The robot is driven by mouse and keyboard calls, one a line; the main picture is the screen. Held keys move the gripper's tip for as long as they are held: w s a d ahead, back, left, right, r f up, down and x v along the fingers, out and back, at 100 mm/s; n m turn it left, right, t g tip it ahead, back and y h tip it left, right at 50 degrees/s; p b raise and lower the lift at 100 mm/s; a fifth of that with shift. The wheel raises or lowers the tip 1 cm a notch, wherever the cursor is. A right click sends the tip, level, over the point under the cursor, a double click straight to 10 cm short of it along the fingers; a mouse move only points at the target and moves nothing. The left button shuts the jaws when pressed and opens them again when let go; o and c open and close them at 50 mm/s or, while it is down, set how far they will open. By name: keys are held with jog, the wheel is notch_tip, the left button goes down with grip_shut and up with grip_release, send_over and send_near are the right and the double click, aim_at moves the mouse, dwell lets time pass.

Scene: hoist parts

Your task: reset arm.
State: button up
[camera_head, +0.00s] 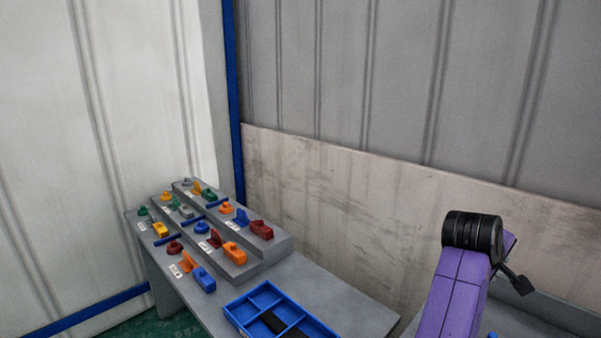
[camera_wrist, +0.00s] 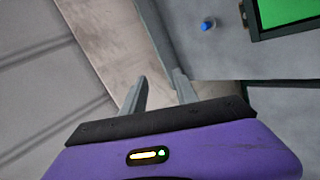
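My gripper (camera_wrist: 160,82) shows in the wrist view with its two grey fingers apart and nothing between them. Its fingers point toward a pale wall and the edge of a grey surface. In the head view, my purple arm with a black joint rises at the lower right, and the gripper itself cannot be made out there. A blue compartment tray (camera_head: 233,319) lies on the grey table (camera_head: 345,302), with dark pieces inside. A stepped grey rack (camera_head: 262,262) behind it holds several coloured parts.
In the wrist view, a small blue part (camera_wrist: 207,26) stands on a grey surface (camera_wrist: 228,62) near a black-framed green panel (camera_wrist: 285,10). A scuffed pale wall panel (camera_head: 330,200) runs behind the table. The table right of the tray is clear.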

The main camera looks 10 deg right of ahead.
jog(key=s+a+f+t+y, duration=0.35)
jog(key=s+a+t, duration=0.4)
jog(key=a, duration=0.25)
jog(key=s+a+f+t+y, duration=0.2)
jog(key=s+a+t+y, duration=0.2)
jog(key=s+a+t, duration=0.4)
jog(key=s+a+f+m+g, duration=0.1)
jog(key=s+a+f, duration=0.1)
jog(key=s, duration=0.7)
jog(key=s+a+f+m+g+y, duration=0.1)
jog(key=s+a, duration=0.3)
jog(key=s, duration=0.6)
jog(key=s+a+f+m+g, duration=0.2)
jog(key=s+a+f+g, duration=0.1)
jog(key=s, duration=0.7)
jog(key=shift+a+f, duration=0.15)
jog(key=shift+a, duration=0.25)
